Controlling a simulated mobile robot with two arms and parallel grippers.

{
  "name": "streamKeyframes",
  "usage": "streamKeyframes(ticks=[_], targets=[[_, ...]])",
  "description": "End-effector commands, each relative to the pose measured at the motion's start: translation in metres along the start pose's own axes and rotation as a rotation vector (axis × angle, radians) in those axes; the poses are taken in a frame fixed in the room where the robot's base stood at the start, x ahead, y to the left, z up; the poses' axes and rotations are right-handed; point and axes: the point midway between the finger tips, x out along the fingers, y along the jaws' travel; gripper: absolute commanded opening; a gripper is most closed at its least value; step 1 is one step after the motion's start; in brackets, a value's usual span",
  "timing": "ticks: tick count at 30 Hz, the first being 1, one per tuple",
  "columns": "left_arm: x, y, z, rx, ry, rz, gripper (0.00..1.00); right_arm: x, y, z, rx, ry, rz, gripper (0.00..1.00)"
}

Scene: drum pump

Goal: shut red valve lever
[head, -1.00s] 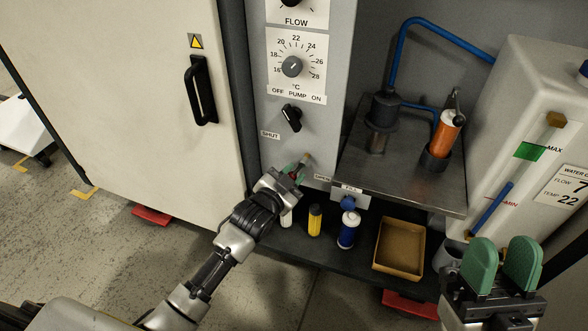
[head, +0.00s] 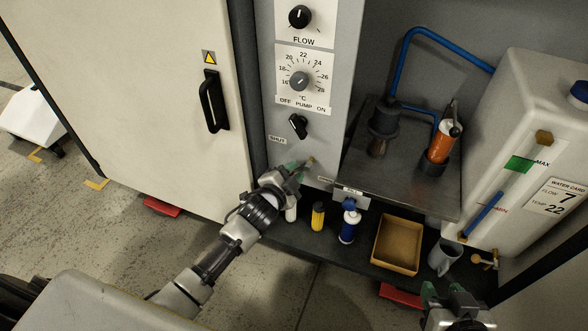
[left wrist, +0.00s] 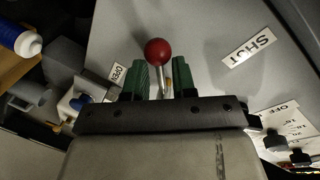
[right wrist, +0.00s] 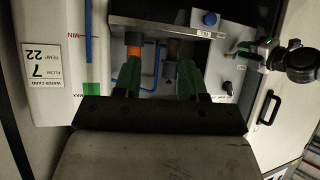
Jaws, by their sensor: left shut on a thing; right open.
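The red valve lever shows its red ball knob (left wrist: 158,52) and metal rod between my left fingers in the left wrist view. My left gripper (left wrist: 161,77) is shut on the lever. In the head view my left gripper (head: 292,173) is low on the grey panel and mostly hides the lever. The SHUT label (head: 277,140) is above and left of it, the OPEN label (head: 325,181) below and right. In the left wrist view the knob is nearer the OPEN label (left wrist: 118,73) than the SHUT label (left wrist: 248,48). My right gripper (head: 443,290) is open and empty at the lower right.
A metal shelf (head: 400,183) with an orange-bodied part (head: 443,143) and blue pipe juts out right of the panel. Below are bottles, a cardboard box (head: 398,244) and a grey mug (head: 445,257). The white tank (head: 520,130) stands right.

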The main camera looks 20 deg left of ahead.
Motion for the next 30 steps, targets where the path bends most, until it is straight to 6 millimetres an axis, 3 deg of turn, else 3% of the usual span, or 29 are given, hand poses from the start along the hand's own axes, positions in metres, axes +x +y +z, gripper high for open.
streamKeyframes(ticks=[8, 14, 26, 30], targets=[[-0.002, -0.009, -0.003, 0.142, -0.030, 0.000, 0.00, -0.032, 0.009, 0.053, 0.007, -0.416, 0.024, 0.41], [-0.003, -0.014, -0.004, 0.262, -0.054, 0.000, 0.00, -0.068, 0.014, 0.087, 0.017, -0.706, 0.039, 0.41], [-0.004, -0.023, -0.009, 0.524, -0.106, -0.001, 0.00, -0.078, 0.014, 0.070, 0.017, -0.708, 0.038, 0.41], [-0.005, -0.025, -0.010, 0.591, -0.118, -0.001, 0.00, -0.062, 0.014, 0.083, 0.018, -0.718, 0.036, 0.41]])
